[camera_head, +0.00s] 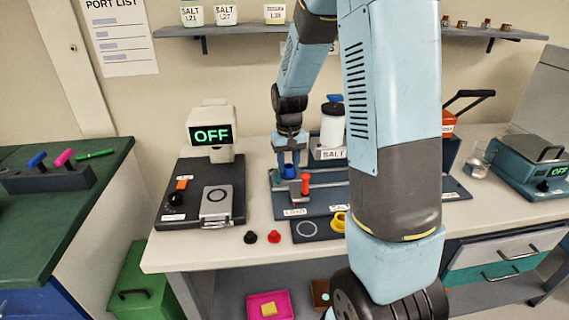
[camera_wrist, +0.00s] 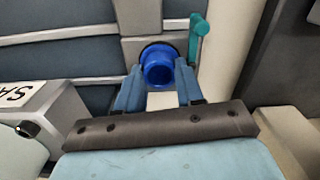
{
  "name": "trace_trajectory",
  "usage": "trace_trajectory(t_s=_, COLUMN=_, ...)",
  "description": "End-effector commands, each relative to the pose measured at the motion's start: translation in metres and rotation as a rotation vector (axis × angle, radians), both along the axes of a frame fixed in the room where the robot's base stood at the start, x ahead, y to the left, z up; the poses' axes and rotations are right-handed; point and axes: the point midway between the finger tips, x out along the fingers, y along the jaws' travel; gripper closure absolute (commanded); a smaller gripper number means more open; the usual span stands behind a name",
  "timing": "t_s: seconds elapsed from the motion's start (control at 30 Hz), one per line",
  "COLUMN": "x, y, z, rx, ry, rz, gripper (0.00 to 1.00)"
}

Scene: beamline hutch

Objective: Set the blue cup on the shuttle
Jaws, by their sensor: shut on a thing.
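The blue cup (camera_head: 289,172) is small and sits between the fingertips of my gripper (camera_head: 290,166), which is shut on it. In the wrist view the cup (camera_wrist: 158,68) shows between the two blue fingers of the gripper (camera_wrist: 159,75), with its opening in sight. The grey shuttle (camera_head: 297,186) is on the rails of the loading device, directly below the cup. A dark round seat shows around the cup in the wrist view. I cannot tell whether the cup rests on it or hangs just above.
A red-knobbed lever (camera_head: 305,183) stands close to the right of the gripper. The salt dispenser (camera_head: 332,127) is behind. A black cup (camera_head: 250,237), a red cup (camera_head: 274,237) and a yellow cup (camera_head: 339,222) are at the front.

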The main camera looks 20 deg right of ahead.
Motion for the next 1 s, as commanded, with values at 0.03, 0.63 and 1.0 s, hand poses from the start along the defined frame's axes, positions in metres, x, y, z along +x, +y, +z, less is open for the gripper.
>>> trace_trajectory(t_s=0.03, x=0.000, y=0.000, z=0.000, rx=0.000, ry=-0.001, rz=0.000, gripper=0.94)
trace_trajectory(t_s=0.63, x=0.000, y=0.000, z=0.000, rx=0.000, ry=0.000, rz=0.000, gripper=0.33)
trace_trajectory(t_s=1.0, x=0.002, y=0.000, z=0.044, rx=0.000, ry=-0.006, rz=0.000, gripper=0.33)
